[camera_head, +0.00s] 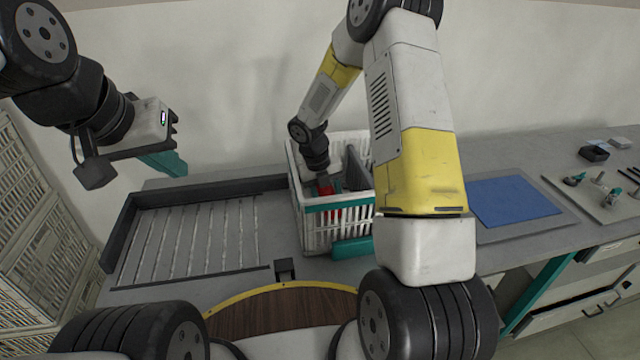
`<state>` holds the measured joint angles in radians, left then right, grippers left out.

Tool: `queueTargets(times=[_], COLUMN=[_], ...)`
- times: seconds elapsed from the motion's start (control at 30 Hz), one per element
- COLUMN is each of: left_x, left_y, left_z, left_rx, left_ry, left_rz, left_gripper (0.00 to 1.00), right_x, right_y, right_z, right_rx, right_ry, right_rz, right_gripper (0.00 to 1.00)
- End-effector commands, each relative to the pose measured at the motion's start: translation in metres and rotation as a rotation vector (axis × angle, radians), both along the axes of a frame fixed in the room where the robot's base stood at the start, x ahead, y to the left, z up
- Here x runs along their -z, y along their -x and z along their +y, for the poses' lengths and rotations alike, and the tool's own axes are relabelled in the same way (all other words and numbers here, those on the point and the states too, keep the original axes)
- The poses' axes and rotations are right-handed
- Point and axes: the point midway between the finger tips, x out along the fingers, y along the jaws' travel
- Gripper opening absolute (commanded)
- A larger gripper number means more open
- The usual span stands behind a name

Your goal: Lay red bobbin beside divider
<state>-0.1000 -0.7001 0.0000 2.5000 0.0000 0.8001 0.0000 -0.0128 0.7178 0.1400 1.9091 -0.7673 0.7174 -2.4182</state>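The red bobbin (327,189) is inside the white crate (308,226), partly hidden by the crate's front wall. A dark grey divider (356,170) stands in the crate to the right of the bobbin, with a gap visible between them. My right arm reaches down into the crate, its wrist just above the bobbin. The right fingers are hidden, so I cannot tell whether they hold it. My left gripper (168,163) is raised at the upper left, away from the crate. Its teal fingers overlap from this angle, and nothing shows in them.
A grey slatted tray (190,240) lies left of the crate. A blue mat (512,201) and a board with small parts (600,196) lie to the right. White crates (40,210) are stacked at the far left. My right arm hides part of the bench.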

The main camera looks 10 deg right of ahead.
Motion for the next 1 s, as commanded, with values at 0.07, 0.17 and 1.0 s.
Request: queueTargets(times=[0.07,0.17,1.0], left_x=[0.0,0.0,0.0], left_y=[0.0,0.0,0.0], left_z=[0.0,0.0,0.0], left_rx=[0.0,0.0,0.0], left_ry=[0.0,0.0,0.0], left_rz=[0.0,0.0,0.0], left_gripper=[0.0,0.0,0.0], right_x=[0.009,0.009,-0.003], right_y=[0.0,0.0,-0.001], right_z=[0.0,0.0,0.002], right_rx=[0.0,0.0,0.001], right_ry=[0.001,0.001,-0.001], right_rz=[0.001,-0.001,-0.003], right_gripper=[0.0,0.0,0.69])
